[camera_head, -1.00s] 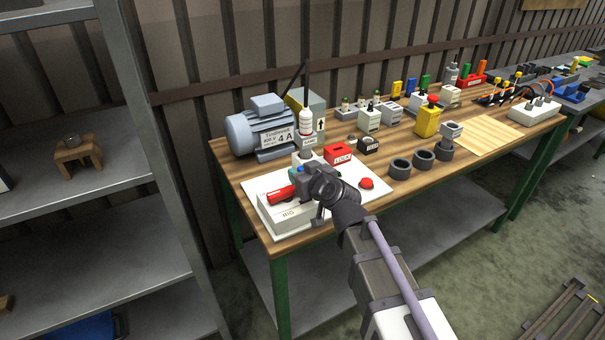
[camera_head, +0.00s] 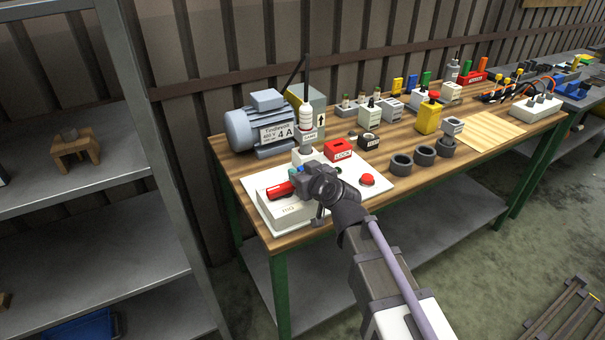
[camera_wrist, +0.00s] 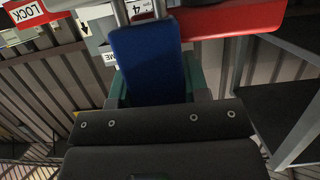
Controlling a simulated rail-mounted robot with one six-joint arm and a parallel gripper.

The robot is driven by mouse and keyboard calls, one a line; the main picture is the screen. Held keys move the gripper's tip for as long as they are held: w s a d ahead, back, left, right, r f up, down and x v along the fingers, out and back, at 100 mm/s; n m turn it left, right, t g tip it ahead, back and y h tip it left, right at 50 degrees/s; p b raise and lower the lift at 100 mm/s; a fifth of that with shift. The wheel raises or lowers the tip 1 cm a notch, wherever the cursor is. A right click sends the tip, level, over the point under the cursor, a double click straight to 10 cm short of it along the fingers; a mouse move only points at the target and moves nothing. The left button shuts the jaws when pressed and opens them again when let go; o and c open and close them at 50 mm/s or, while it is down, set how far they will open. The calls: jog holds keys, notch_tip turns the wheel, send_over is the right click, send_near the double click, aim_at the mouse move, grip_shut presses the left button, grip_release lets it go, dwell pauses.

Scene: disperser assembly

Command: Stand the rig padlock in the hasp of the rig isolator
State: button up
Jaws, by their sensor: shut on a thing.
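The rig padlock (camera_wrist: 146,62) is a blue block with a metal shackle, seen close up in the wrist view. My gripper (camera_wrist: 157,82) is shut on it, with green finger pads at both sides. The shackle points away from the gripper, toward the top of that view. In the head view my gripper (camera_head: 298,178) is above the right part of the pale isolator box (camera_head: 284,210), beside its red handle (camera_head: 279,190). The red handle also fills the upper right of the wrist view (camera_wrist: 230,20). The hasp is not clearly visible, so I cannot tell whether the shackle is in it.
A red LOCK box (camera_head: 338,149) and a red button (camera_head: 367,179) are close to my gripper. A white bottle (camera_head: 306,117) stands behind it, with a blue-grey motor (camera_head: 258,127) behind left. Black rings (camera_head: 401,165) stand to the right. A shelf unit is at the left.

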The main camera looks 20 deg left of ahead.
jog(key=shift+r+p, duration=1.1)
jog(key=shift+r, duration=0.2)
jog(key=shift+f, duration=0.2)
dwell(0.4)
jog(key=shift+f+b, duration=0.35)
jog(key=shift+b, duration=0.2)
jog(key=shift+f+b, duration=0.95)
jog(key=o, duration=1.1)
jog(key=shift+s+r, duration=0.1)
jog(key=p+v, duration=0.3)
jog(key=v, duration=0.7)
jog(key=shift+s+d+r, duration=0.15)
jog(key=shift+d, duration=0.15)
